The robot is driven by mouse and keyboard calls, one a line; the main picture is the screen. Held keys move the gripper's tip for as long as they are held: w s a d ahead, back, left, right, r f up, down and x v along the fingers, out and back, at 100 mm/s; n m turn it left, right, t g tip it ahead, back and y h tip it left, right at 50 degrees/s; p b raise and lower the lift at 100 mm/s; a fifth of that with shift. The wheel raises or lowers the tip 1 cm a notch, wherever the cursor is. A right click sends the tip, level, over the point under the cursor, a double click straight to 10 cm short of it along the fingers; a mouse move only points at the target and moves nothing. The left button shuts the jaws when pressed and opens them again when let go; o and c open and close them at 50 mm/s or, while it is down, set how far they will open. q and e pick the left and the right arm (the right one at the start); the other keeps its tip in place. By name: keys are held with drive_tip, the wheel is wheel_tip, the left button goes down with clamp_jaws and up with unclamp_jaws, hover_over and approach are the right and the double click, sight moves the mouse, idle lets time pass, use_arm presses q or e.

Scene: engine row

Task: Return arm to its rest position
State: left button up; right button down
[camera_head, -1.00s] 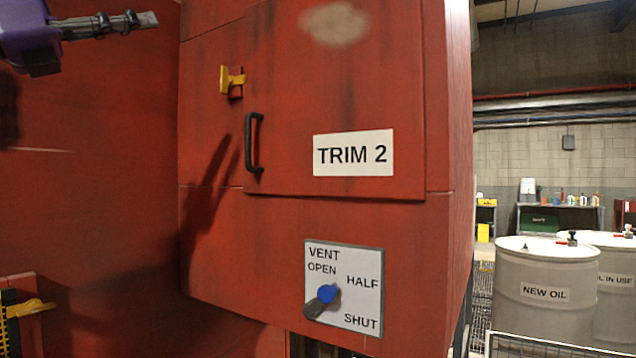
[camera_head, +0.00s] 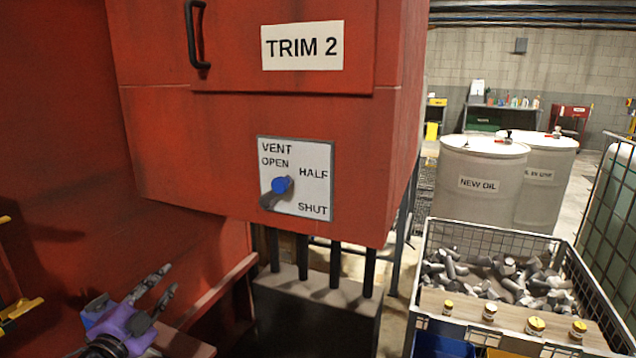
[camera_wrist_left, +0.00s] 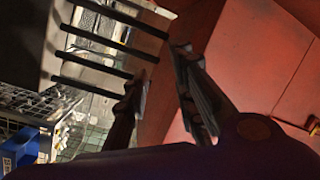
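My left gripper (camera_head: 168,281) is low at the left in the head view, below the red TRIM 2 cabinet (camera_head: 232,100). Its two fingers stand apart with nothing between them. The wrist view also shows the fingers (camera_wrist_left: 160,85) apart and empty. The gripper looks clear of the cabinet and the vent dial. The vent dial plate (camera_head: 310,180) reads OPEN, HALF and SHUT. Its blue-hubbed knob (camera_head: 282,185) has a grey lever pointing to the lower left, away from the labels. My right gripper is not in view.
Black pipes (camera_head: 303,257) run from the cabinet's underside into a dark box. A wire bin (camera_head: 440,240) of metal parts stands at lower right, with small jars (camera_head: 535,326) on a board at its front. White drums (camera_head: 483,215) stand behind. Yellow-handled fittings (camera_head: 20,308) are at far left.

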use_arm(q)
drive_tip(key=s+d+f+n+g+y, duration=0.1)
drive_tip(key=s+d+f+n+g, duration=0.25)
drive_tip(key=s+f, duration=0.8)
drive_tip(key=s+d+f+n+g+y, duration=0.15)
drive_tip(key=s+d+f+n, duration=0.25)
drive_tip(key=s+f, duration=0.7)
drive_tip(key=s+d+f+n+g+p, duration=0.1)
drive_tip(key=s+d+f+n+g, duration=0.1)
drive_tip(key=s+f, duration=0.4)
drive_tip(key=s+d+f+n+g, duration=0.2)
drive_tip(key=s+d+f, duration=0.3)
drive_tip(key=s, duration=0.9)
wheel_tip(320, 180, down, 2)
drive_tip(key=shift+s+f+g+h+p, duration=0.1)
drive_tip(key=shift+s+g+h+p, duration=0.05)
drive_tip(key=shift+g+h+p, duration=0.25)
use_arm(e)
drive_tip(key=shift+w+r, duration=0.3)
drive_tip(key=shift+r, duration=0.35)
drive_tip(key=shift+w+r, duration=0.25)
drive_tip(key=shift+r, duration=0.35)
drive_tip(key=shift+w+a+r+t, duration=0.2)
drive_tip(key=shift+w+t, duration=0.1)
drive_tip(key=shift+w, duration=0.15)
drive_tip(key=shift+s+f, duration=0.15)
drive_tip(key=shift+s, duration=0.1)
